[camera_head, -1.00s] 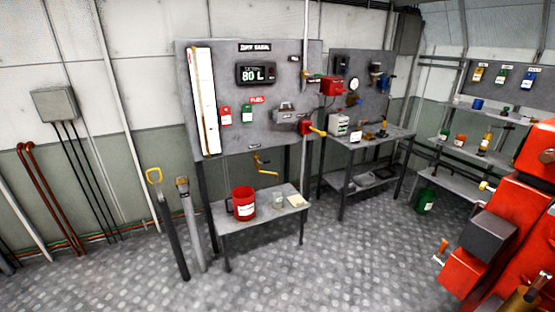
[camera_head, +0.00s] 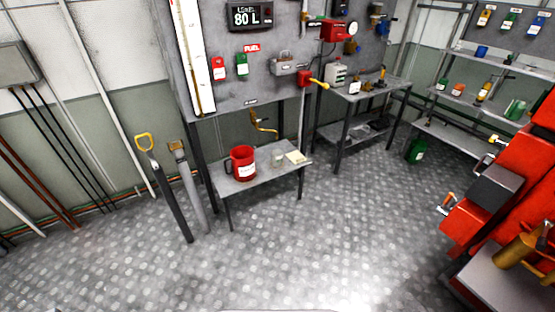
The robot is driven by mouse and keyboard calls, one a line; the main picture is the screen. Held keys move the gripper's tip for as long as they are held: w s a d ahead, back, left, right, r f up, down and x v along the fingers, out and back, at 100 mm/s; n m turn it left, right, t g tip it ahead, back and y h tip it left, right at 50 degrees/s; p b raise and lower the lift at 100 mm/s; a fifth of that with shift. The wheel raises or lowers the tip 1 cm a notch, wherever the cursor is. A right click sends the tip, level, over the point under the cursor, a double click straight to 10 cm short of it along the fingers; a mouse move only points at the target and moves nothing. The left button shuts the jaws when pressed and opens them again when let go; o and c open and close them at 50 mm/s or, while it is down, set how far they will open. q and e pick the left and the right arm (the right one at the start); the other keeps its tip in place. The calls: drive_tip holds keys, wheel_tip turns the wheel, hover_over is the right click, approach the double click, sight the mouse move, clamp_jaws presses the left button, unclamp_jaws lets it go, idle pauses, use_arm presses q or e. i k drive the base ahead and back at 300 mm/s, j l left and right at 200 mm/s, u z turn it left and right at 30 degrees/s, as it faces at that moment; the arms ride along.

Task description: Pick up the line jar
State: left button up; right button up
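A small pale jar (camera_head: 277,159), which looks like the line jar, stands upright on the low grey bench (camera_head: 232,186) below the fuel panel. A red jug (camera_head: 243,163) with a white label stands to its left. A cream pad or cloth (camera_head: 297,158) lies to its right. The jar's label is too small to read. Neither of my grippers is in view, and nothing touches the jar.
Red machinery (camera_head: 490,215) fills the right side. The metal floor (camera_head: 330,240) before the bench is clear.

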sight(276, 154)
drive_tip(key=i+l+u, duration=0.25)
drive_tip(key=i+l, duration=0.3)
drive_tip(key=i+l+u, duration=0.15)
drive_tip(key=i+l, duration=0.15)
drive_tip(key=i+l+u, duration=0.15)
drive_tip(key=i+l, duration=0.2)
drive_tip(key=i+l+u, duration=0.1)
drive_tip(key=i+l, duration=0.15)
drive_tip(key=l, duration=0.15)
drive_tip(key=i+l+u, duration=0.15)
drive_tip(key=l, duration=0.25)
drive_tip(key=i+l+u, duration=0.15)
drive_tip(key=i+l, duration=0.15)
drive_tip(key=i+l+u, duration=0.1)
drive_tip(key=l, duration=0.45)
drive_tip(key=i, duration=0.1)
